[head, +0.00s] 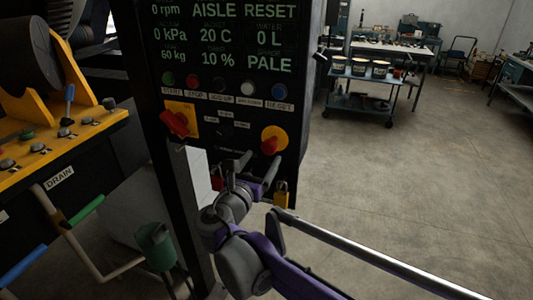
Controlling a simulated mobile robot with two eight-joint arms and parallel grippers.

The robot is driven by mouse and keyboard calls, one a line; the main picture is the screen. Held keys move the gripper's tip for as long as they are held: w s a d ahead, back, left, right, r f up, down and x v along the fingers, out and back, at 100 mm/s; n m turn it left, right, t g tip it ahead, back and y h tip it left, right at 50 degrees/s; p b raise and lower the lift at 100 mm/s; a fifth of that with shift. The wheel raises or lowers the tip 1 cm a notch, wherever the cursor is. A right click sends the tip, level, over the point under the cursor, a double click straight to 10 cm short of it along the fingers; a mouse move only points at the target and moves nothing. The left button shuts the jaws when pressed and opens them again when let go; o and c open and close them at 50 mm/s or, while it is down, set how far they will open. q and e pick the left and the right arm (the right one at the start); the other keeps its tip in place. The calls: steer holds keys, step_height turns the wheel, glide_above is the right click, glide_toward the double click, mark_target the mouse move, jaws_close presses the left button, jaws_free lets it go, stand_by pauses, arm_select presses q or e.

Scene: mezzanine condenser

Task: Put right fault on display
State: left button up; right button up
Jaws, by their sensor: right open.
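The dark control panel with its display (225,40) stands upright at the upper middle. Its green text includes "AISLE RESET", "0 rpm", "0 kPa", "20 C", "0 L", "60 kg", "10 %" and "PALE". Below is a button row: green START (168,78), red STOP (193,82), a dark one, a white one and blue RESET (279,90). A red switch (175,123) on a yellow plate is at left; a red knob (270,145) on a yellow disc is at right. My right gripper (260,162) is open and empty, just below the knob; contact cannot be told. My left gripper is out of view.
A yellow padlock (281,197) hangs beside my right gripper. A grey rail (370,255) crosses the lower right. A yellow console (60,140) and drain pipes (85,250) stand left. A blue cart (365,90) with tubs stands behind; the floor between is clear.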

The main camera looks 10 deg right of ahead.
steer(key=v, duration=0.4)
steer(key=shift+s+a, duration=0.25)
steer(key=shift+s, duration=0.1)
steer(key=s+d+f+m+g+y, duration=0.2)
steer(key=s+d+f+m+g, duration=0.2)
steer(key=s+d+f+m, duration=0.35)
steer(key=s+d+f+m+g+y, duration=0.2)
steer(key=s+d+f+m+g, duration=0.3)
steer(key=f+m, duration=0.4)
steer(key=s+a+f+m+y, duration=0.5)
steer(key=s+f+m+y, duration=0.1)
steer(key=s+f+m, duration=0.4)
steer(key=s+m, duration=0.1)
steer(key=m, duration=0.1)
steer(key=shift+s+a+f+m, duration=0.2)
steer(key=shift+s+f+m, duration=0.05)
steer(key=shift+s+m, duration=0.15)
steer(key=shift+c, duration=0.2)
